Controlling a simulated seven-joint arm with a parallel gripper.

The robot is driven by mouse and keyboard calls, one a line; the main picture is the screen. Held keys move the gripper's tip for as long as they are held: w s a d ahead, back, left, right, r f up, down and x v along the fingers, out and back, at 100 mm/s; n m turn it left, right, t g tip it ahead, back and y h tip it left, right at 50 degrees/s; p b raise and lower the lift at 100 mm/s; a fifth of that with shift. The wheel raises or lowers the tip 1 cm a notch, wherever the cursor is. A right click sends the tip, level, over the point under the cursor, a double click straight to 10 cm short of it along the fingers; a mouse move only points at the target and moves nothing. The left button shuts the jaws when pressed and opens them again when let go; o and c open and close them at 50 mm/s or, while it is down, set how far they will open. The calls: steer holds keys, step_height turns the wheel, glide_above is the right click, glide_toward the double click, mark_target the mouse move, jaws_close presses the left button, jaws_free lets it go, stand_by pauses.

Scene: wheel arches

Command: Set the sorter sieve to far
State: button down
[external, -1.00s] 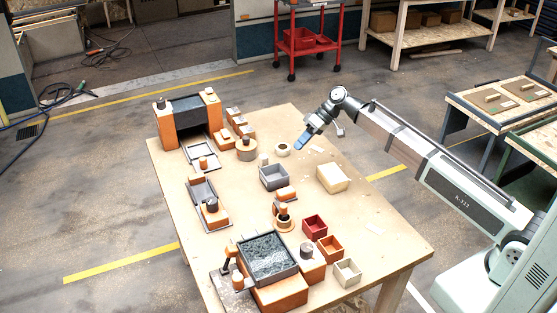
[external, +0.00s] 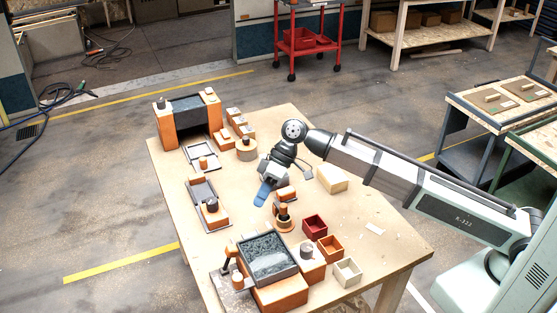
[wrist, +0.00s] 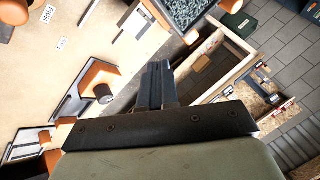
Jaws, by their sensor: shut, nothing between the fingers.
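A dark square tray filled with grey-green gravel (external: 267,257), which looks like the sorter sieve, sits on an orange base at the table's front. It also shows at the top of the wrist view (wrist: 192,8). Beside its left side stands a small lever with an orange and black handle (external: 229,262); I cannot tell which setting it is in. My gripper (external: 263,193) has blue fingers and is over the middle of the table, behind and apart from the sieve. In the wrist view its fingers (wrist: 156,85) are together and empty.
Red (external: 314,226), orange (external: 330,248) and cream (external: 347,271) bins stand right of the sieve. A grey tray unit (external: 205,200) lies left. A pale block (external: 332,178) stands right.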

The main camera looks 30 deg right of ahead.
mark_target(250, 287)
steer(key=s+a, duration=0.2)
steer(key=s, duration=0.1)
steer(key=s+a+r+n, duration=0.1)
steer(key=s+a, duration=0.1)
steer(key=s, duration=0.2)
steer(key=s+a+n, duration=0.1)
steer(key=s+a, duration=0.1)
steer(key=s, duration=0.2)
steer(key=shift+s+a+r+g+h, duration=0.1)
steer(key=shift+s+r+g+h, duration=0.05)
steer(key=shift+r+g+h, duration=0.2)
steer(key=shift+x, duration=5.05)
steer(key=shift+s, duration=2.3)
steer(key=v, duration=1)
steer(key=shift+w, duration=0.1)
